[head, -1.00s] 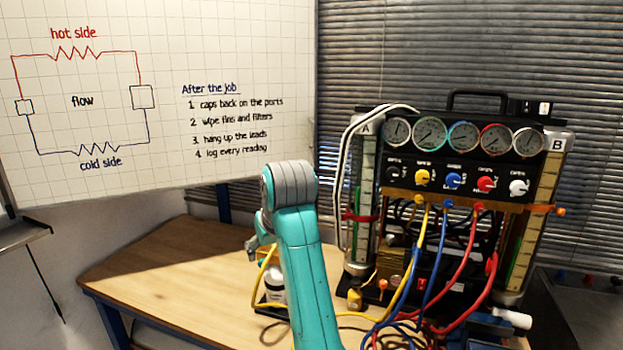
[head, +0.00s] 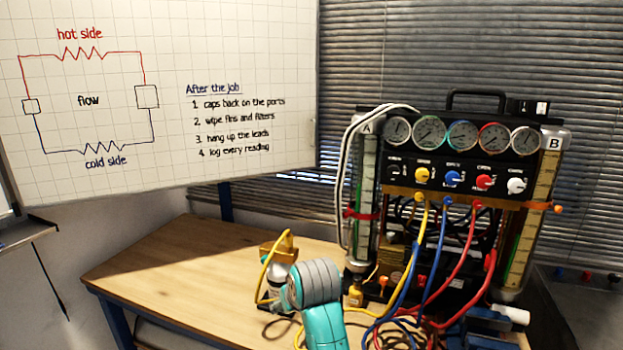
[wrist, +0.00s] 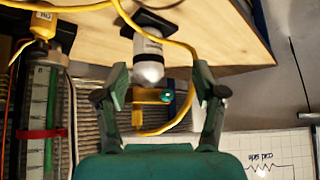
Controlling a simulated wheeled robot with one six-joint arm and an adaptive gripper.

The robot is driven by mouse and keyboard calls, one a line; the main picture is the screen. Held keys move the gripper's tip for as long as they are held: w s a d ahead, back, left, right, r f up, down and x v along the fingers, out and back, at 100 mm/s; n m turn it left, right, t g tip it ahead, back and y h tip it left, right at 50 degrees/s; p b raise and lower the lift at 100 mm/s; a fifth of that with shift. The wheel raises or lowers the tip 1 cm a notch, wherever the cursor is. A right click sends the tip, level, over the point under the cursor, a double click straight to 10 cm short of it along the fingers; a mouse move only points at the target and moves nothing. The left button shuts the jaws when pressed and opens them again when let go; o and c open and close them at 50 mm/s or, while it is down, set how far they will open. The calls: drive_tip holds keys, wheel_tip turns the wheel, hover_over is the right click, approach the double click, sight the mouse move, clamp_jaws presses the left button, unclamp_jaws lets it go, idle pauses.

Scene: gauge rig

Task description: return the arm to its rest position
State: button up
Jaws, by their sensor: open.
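My teal arm (head: 318,300) is low at the bottom middle of the head view, in front of the bench. My gripper (wrist: 160,78) shows in the wrist view with its two dark green fingers spread apart and nothing held. A small grey and white bottle (wrist: 149,62) with a yellow valve block appears between the fingers in that picture; no finger visibly touches it. In the head view the bottle (head: 274,279) stands on the bench left of my arm, a yellow hose looping from its top. The gripper's fingers are hidden in the head view.
The gauge rig (head: 460,160) stands on the right of the bench, with yellow, blue and red hoses hanging in front. The wooden bench top (head: 170,275) is clear on the left. A whiteboard (head: 240,60) is behind on the left.

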drive_tip(key=s+d+f+m+t, duration=0.1)
drive_tip(key=s+d+f, duration=0.35)
drive_tip(key=f, duration=0.25)
drive_tip(key=s+d+f+t, duration=0.1)
drive_tip(key=s+d+f, duration=0.2)
drive_tip(key=s+f, duration=0.35)
drive_tip(key=s+d+f+m+t, duration=0.1)
drive_tip(key=s+d+f, duration=0.3)
drive_tip(key=f, duration=0.4)
drive_tip(key=s+d+f+h, duration=0.1)
drive_tip(key=s+d+f, duration=0.3)
drive_tip(key=s, duration=0.5)
drive_tip(key=s+d+r+m+t, duration=0.1)
drive_tip(key=s+d, duration=0.2)
drive_tip(key=s, duration=0.6)
drive_tip(key=s+d+r+t, duration=0.1)
drive_tip(key=s+d+t, duration=0.15)
drive_tip(key=s, duration=0.65)
drive_tip(key=s+d+r+m+t+h, duration=0.1)
drive_tip(key=s+d+r+h, duration=0.1)
drive_tip(key=s+r, duration=1)
drive_tip(key=shift+s, duration=1.2)
drive_tip(key=shift+d, duration=0.1)
